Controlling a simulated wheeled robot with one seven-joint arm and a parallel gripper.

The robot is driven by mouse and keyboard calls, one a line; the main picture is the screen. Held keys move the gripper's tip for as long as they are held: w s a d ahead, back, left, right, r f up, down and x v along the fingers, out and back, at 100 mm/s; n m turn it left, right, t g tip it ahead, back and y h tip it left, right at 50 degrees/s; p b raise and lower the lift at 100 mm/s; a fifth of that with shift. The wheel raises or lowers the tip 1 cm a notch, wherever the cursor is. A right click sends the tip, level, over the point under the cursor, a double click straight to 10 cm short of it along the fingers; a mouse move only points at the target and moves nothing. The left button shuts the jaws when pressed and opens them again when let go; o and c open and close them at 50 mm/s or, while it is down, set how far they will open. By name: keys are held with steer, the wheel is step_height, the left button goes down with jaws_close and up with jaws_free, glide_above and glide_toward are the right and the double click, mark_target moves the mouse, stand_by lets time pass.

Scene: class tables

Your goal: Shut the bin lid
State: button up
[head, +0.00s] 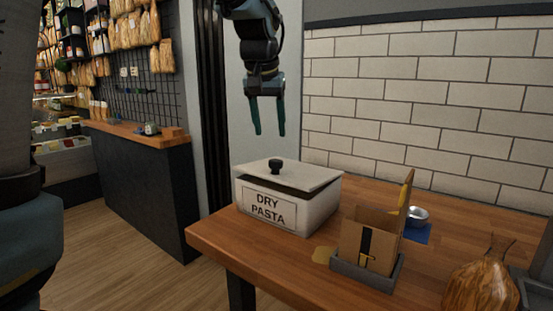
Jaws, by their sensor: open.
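A white bin (274,210) labelled "DRY PASTA" stands on the wooden table near its left end. Its pale lid (306,174) with a black knob (276,167) lies over the top, and a dark gap shows between the lid and the front rim. The fingertips are clear of the knob.
An open cardboard box (366,246) in a grey tray (362,273) stands right of the bin on the table (219,239). Behind it are a small metal bowl (417,214) and a blue mat (421,234). A tiled wall runs behind.

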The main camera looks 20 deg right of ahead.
mark_target(277, 160)
steer(key=x, duration=0.3)
steer(key=p+x, duration=0.1)
steer(key=x, duration=0.6)
steer(key=shift+d+f+p, duration=0.15)
steer(key=shift+d+p, duration=0.25)
jaws_close()
